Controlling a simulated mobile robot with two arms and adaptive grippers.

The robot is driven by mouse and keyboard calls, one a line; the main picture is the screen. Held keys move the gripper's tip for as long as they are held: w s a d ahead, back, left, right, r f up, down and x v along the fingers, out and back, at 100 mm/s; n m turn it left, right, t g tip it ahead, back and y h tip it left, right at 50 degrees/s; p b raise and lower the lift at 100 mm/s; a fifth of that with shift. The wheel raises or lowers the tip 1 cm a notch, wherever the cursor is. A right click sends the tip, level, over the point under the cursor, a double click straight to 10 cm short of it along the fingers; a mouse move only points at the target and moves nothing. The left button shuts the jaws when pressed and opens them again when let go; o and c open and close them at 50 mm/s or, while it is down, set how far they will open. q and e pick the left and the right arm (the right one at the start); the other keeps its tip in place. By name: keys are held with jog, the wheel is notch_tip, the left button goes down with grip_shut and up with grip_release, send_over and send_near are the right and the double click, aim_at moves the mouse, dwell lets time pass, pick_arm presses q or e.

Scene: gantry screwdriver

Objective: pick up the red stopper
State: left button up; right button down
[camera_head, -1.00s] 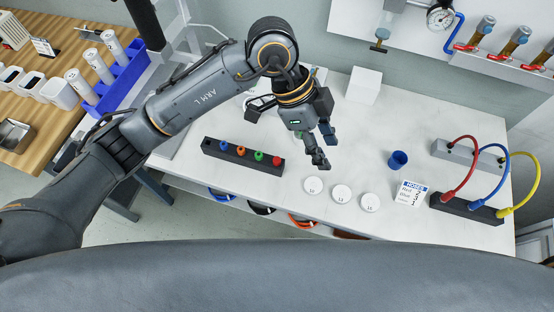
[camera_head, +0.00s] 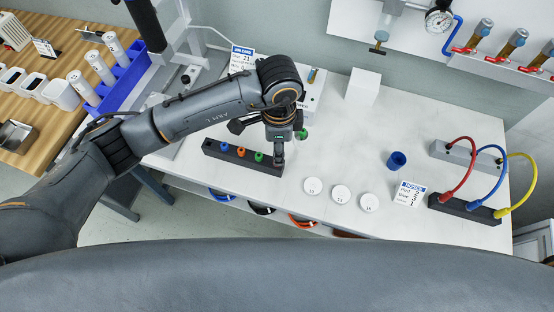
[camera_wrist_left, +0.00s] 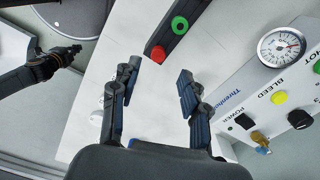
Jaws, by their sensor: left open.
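The red stopper (camera_wrist_left: 158,53) stands at the end of a black rack (camera_wrist_left: 168,40), beside the green stopper (camera_wrist_left: 180,25), in the left wrist view. My left gripper (camera_wrist_left: 160,86) is open and empty, its two fingers apart with the red stopper just beyond the fingertips. In the head view my left gripper (camera_head: 279,156) is over the right end of the rack (camera_head: 213,150) and hides the red stopper. What looks like my right gripper (camera_wrist_left: 68,52) shows small at the left of the wrist view; its jaws are unclear.
Blue (camera_head: 223,146) and orange (camera_head: 241,151) stoppers share the rack. A panel with a gauge (camera_wrist_left: 282,47) and knobs stands close by. White discs (camera_head: 341,193), a blue cup (camera_head: 397,160) and a hose block (camera_head: 464,208) are farther right.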

pick_arm(q)
jog(key=shift+s+a+f+p, duration=0.1)
jog(key=shift+f+p, duration=0.15)
jog(key=shift+f, duration=0.95)
jog(key=shift+s+a+f+p, duration=0.1)
jog(key=shift+f+p, duration=0.1)
jog(key=shift+f, duration=0.95)
jog(key=c, duration=0.8)
